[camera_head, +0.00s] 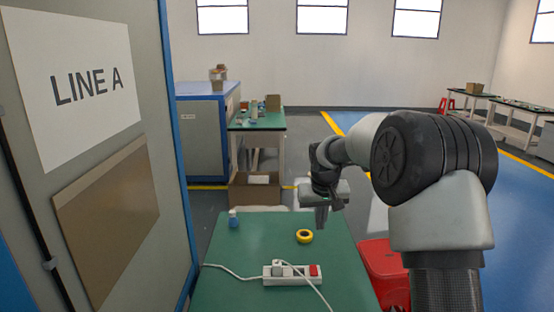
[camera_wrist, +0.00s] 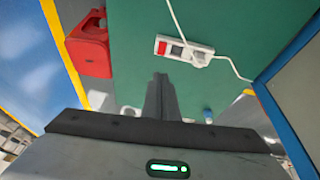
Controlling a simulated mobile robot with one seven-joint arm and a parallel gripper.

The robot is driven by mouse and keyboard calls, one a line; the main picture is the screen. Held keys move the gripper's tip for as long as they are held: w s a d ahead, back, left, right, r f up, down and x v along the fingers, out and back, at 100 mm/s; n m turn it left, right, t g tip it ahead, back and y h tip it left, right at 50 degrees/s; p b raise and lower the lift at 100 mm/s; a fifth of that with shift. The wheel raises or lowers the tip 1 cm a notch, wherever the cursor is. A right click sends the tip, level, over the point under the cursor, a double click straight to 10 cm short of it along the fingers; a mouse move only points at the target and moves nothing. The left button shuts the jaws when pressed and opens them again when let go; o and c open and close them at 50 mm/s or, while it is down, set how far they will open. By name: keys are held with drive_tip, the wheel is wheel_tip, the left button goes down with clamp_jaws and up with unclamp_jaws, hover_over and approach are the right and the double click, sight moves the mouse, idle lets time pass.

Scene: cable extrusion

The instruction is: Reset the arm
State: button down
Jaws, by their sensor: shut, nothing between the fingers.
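My gripper (camera_head: 321,215) is raised over the far right part of the green table in the head view, fingers pointing down. In the wrist view its fingers (camera_wrist: 161,78) are together, with nothing seen between them. My arm reaches in from the right of the head view and bends down to the gripper. The gripper appears apart from everything on the table.
The green table (camera_head: 262,250) bears a white power strip (camera_head: 291,274) with cables, a yellow tape roll (camera_head: 304,236) and a small bottle (camera_head: 233,219). A red stool (camera_head: 382,268) stands right of it. A grey cabinet wall (camera_head: 110,200) stands close on the left.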

drive_tip(key=s+r+t+p, duration=0.1)
drive_tip(key=s+r+p, duration=0.2)
drive_tip(key=s+r, duration=1.65)
drive_tip(key=s+f+p, duration=0.1)
drive_tip(key=s+p, duration=0.1)
drive_tip(key=s, duration=1.7)
drive_tip(key=shift+s+d+f+m+t+y, duration=0.3)
drive_tip(key=shift+s+d+f, duration=0.05)
drive_tip(key=shift+s+d, duration=0.05)
